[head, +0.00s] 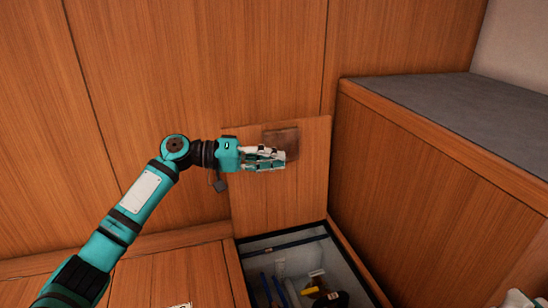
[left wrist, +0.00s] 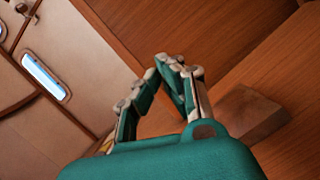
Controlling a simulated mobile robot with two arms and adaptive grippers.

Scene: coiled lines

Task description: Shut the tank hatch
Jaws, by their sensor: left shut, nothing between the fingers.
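The tank hatch (head: 278,200) is a wooden panel standing raised, nearly upright, at the back edge of the tank opening (head: 262,243). A darker brown block (head: 282,136) sits on the panel's upper part; it also shows in the left wrist view (left wrist: 248,112). My left gripper (head: 283,158) is shut and empty, in front of the hatch's upper part and overlapping the block's lower edge in the head view. In the left wrist view its fingertips (left wrist: 170,62) meet beside the block. I cannot tell whether they touch the hatch.
Inside the opening lie blue, yellow and dark items (head: 315,290). A wooden bench with a grey top (head: 440,105) rises close on the right. A wood-panelled wall (head: 200,70) stands behind. The left wrist view shows a pale wall with a narrow window (left wrist: 45,76).

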